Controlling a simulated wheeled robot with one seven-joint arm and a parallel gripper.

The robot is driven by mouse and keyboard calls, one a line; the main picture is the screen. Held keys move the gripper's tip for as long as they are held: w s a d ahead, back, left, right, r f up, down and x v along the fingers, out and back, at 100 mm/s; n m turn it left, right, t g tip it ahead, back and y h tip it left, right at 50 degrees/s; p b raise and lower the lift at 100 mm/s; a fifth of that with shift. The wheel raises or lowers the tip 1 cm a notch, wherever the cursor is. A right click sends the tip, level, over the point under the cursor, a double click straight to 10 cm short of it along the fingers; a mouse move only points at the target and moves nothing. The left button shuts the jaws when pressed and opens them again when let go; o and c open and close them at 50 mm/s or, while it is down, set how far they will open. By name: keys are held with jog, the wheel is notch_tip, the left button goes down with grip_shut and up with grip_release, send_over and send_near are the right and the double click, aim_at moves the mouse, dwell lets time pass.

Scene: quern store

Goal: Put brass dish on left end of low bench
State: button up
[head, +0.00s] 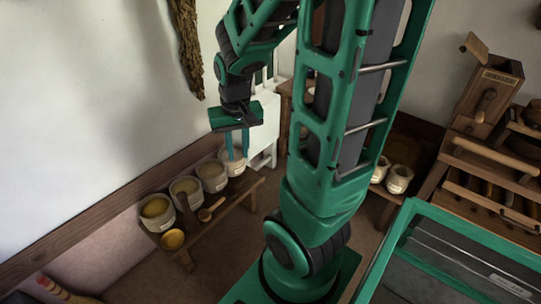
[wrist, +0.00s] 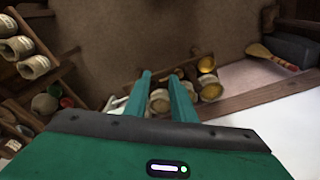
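The small brass dish (head: 173,239) is at the left end of the low bench (head: 230,202), in front of the leftmost sack, and appears to rest on the bench top. In the wrist view a yellow round dish (wrist: 206,64), likely the same one, lies right of my fingers. My gripper (head: 237,155) points down above the right part of the bench, close to the rightmost sack. Its two teal fingers are apart with nothing held between them, as the wrist view also shows (wrist: 160,78). The fingertips are well apart from the dish.
Several open sacks (head: 186,190) stand along the wall side of the bench. A wooden scoop (head: 211,208) lies in front of them. A broom (head: 60,289) is on the floor at lower left. Wooden shelving (head: 480,150) stands at right. The floor before the bench is clear.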

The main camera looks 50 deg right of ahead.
jog(key=s+r, duration=0.3)
jog(key=s, duration=0.4)
jog(key=s+a+r+g, duration=0.1)
jog(key=s+r, duration=0.2)
jog(key=s, duration=0.4)
jog(key=shift+a+r+y, duration=0.25)
jog(key=shift+a+y, duration=0.05)
jog(key=shift+y, duration=0.1)
jog(key=shift+w, duration=0.1)
